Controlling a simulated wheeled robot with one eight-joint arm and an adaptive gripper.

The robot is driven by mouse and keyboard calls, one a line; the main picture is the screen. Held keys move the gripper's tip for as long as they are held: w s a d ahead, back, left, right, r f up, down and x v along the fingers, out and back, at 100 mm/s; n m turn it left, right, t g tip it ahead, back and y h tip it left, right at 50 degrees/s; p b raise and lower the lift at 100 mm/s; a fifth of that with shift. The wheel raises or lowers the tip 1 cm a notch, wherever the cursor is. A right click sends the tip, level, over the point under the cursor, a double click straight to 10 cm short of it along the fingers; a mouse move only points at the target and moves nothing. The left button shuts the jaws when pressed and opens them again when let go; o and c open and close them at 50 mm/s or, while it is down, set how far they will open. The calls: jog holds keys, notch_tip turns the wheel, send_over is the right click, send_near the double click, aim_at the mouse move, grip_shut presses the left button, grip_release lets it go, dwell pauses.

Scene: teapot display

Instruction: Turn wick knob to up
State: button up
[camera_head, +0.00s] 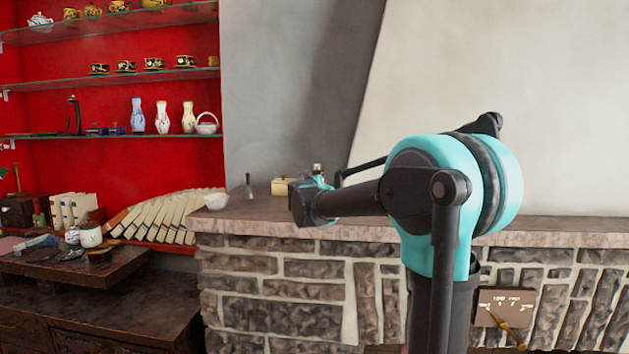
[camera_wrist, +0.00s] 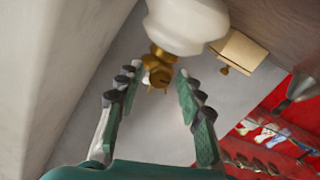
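In the wrist view, an oil lamp shows upside down at the top, with a rounded white body (camera_wrist: 187,22) and a brass burner (camera_wrist: 158,68). A small knob-like piece (camera_wrist: 160,77) is on the burner; its setting cannot be read. My gripper (camera_wrist: 156,84) is open, with one finger on each side of the burner's lower end in the picture and a gap to each; contact is not visible. In the head view my wrist and gripper (camera_head: 314,190) are over the stone mantel, and my arm hides most of the lamp; a small metallic top (camera_head: 317,169) shows behind.
On the mantel (camera_head: 262,218), a small pale box (camera_head: 284,187) stands close to the lamp, also in the wrist view (camera_wrist: 238,50). Red shelves with teapots and vases fill the left. A sloping pale wall rises behind.

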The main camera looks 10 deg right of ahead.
jog(key=shift+s, duration=0.1)
jog(key=v, duration=1.1)
jog(key=shift+s+a, duration=0.15)
jog(key=shift+s, duration=0.25)
